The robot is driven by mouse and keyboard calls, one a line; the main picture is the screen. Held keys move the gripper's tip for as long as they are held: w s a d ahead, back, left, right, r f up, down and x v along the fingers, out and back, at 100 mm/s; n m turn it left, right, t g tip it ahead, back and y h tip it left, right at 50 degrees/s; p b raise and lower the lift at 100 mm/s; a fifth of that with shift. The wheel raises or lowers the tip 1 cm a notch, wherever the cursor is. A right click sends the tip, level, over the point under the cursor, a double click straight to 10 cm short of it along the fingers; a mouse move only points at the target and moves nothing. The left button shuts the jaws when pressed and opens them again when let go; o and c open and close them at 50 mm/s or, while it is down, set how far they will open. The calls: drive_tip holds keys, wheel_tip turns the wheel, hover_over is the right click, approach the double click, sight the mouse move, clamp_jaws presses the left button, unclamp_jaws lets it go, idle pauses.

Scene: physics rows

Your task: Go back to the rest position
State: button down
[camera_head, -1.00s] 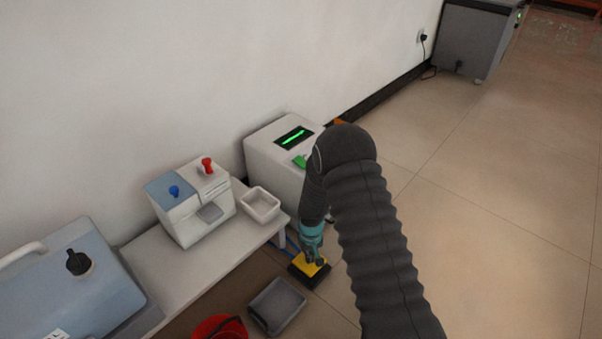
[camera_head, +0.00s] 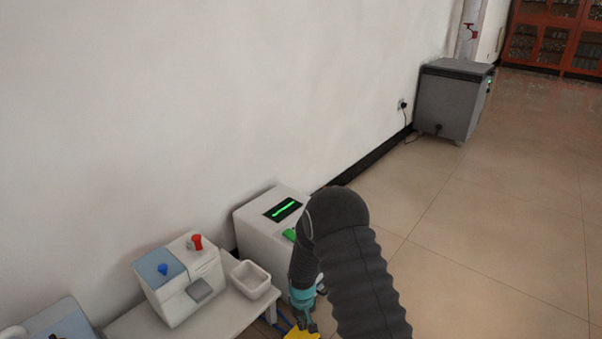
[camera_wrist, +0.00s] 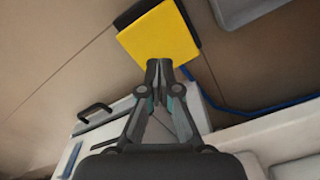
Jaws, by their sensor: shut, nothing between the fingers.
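My gripper (camera_wrist: 159,68) is shut and empty in the wrist view, its fingertips together. They overlap the near edge of a yellow pad on a black base (camera_wrist: 160,38) that lies on the floor; whether they touch it I cannot tell. In the head view my gripper (camera_head: 304,326) shows low in the picture, at the end of my dark, ribbed arm. The yellow pad (camera_head: 297,335) is mostly cut off by the bottom edge there.
A white machine with a green-lit display (camera_head: 270,230) stands by the wall, left of my arm. A low bench (camera_head: 222,322) bears a white tray (camera_head: 252,281) and a two-knob device (camera_head: 182,285). A grey cabinet (camera_head: 447,103) stands at the back. The floor at right is clear.

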drive_tip(key=s+d+g, duration=0.2)
drive_tip(key=s, duration=0.4)
drive_tip(key=s+d+r+m+t+p, duration=0.1)
drive_tip(key=s+d+r, duration=0.4)
drive_tip(key=r, duration=1.2)
drive_tip(key=s+d+r+m+t+p, duration=0.2)
drive_tip(key=s+d+r+t, duration=0.2)
drive_tip(key=s+r, duration=0.5)
drive_tip(key=s+d+r+m+t+p, duration=0.1)
drive_tip(key=s+d+r, duration=0.5)
drive_tip(key=r, duration=1.9)
drive_tip(key=shift+s+r+t+p, duration=0.35)
drive_tip(key=shift+s+t+p, duration=0.45)
drive_tip(key=shift+s+t, duration=0.15)
drive_tip(key=shift+d, duration=0.15)
